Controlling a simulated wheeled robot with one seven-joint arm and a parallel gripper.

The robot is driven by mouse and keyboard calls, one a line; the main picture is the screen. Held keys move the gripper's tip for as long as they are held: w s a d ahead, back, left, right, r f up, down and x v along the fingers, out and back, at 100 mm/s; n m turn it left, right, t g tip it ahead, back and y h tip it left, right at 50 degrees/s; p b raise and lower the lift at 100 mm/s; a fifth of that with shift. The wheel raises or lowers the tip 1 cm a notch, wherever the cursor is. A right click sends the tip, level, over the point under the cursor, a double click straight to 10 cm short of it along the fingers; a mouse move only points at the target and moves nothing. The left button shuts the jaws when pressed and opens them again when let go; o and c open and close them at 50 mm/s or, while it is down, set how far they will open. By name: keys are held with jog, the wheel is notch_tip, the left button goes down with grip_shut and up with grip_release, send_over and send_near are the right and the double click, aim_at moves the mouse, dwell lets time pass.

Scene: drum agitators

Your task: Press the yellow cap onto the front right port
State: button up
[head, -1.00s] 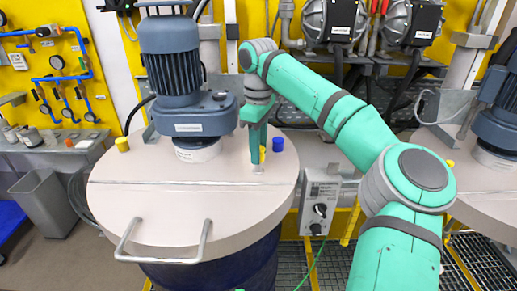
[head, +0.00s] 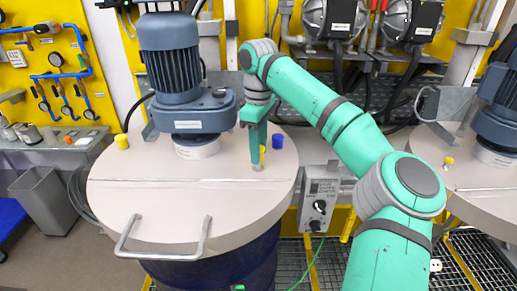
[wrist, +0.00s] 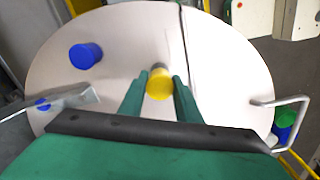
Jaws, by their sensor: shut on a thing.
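My gripper (head: 259,158) points down over the right part of the drum lid (head: 150,215). It is shut on the yellow cap (head: 262,149), which shows partly behind a finger. In the wrist view the yellow cap (wrist: 159,87) sits between the two green fingertips (wrist: 160,80). A pale, short port (wrist: 159,70) shows just beyond the cap, in line with it. The port (head: 258,168) also shows right below the fingertips in the head view. I cannot tell whether the cap is seated on it or just touching.
A blue cap (head: 277,141) stands on the lid behind and right of my gripper. Another yellow cap (head: 121,141) is at the lid's left. The grey motor (head: 185,80) rises at the back. A metal handle (head: 163,248) is at the front.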

jog(key=shift+f, duration=0.2)
jog(key=shift+f, duration=0.95)
jog(key=shift+f, duration=0.6)
dwell(0.7)
jog(key=o, duration=1.1)
jog(key=shift+r, duration=0.1)
jog(key=shift+r, duration=2)
